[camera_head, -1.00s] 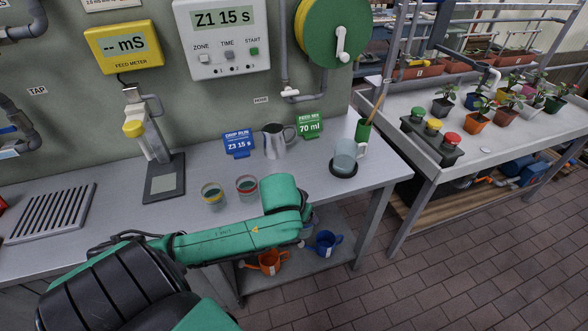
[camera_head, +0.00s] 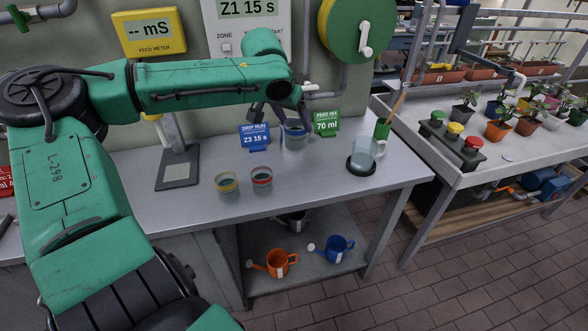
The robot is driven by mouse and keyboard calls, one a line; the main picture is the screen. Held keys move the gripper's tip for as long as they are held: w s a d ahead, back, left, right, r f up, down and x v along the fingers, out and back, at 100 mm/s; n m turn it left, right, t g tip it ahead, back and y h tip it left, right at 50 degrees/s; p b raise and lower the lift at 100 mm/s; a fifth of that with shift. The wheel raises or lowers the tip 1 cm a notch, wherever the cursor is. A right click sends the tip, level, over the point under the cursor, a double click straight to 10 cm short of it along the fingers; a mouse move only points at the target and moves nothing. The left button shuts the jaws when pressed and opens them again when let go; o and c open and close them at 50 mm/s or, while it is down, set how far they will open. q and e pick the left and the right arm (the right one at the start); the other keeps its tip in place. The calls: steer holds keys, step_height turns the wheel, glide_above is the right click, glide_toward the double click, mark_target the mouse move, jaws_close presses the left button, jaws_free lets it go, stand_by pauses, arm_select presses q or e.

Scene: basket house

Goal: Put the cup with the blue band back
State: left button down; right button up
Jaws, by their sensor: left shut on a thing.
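The cup with the blue band (camera_head: 294,126) shows below my left gripper (camera_head: 283,113) at the back of the bench. My left gripper is shut on it, though the arm and fingers partly cover the grip. The metal jug stands there too, mostly hidden behind the cup. A cup with a yellow band (camera_head: 227,182) and a cup with a red band (camera_head: 262,177) stand side by side nearer the front. My right gripper is not in view.
Blue (camera_head: 254,138) and green (camera_head: 326,123) signs flank the held cup. A clear pitcher (camera_head: 364,155) stands on a dark round base at right. A scale (camera_head: 178,168) stands at left. The front of the bench (camera_head: 320,190) is clear.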

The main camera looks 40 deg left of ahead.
arm_select(q)
step_height(320, 180, down, 14)
steer(key=shift+f+b, duration=0.25)
steer(key=shift+b, duration=0.2)
jaws_free()
steer(key=shift+s+r+p, duration=0.15)
steer(key=shift+r+p, duration=0.15)
steer(key=shift+r, duration=0.2)
steer(key=p+v, duration=0.3)
steer(key=v, duration=0.8)
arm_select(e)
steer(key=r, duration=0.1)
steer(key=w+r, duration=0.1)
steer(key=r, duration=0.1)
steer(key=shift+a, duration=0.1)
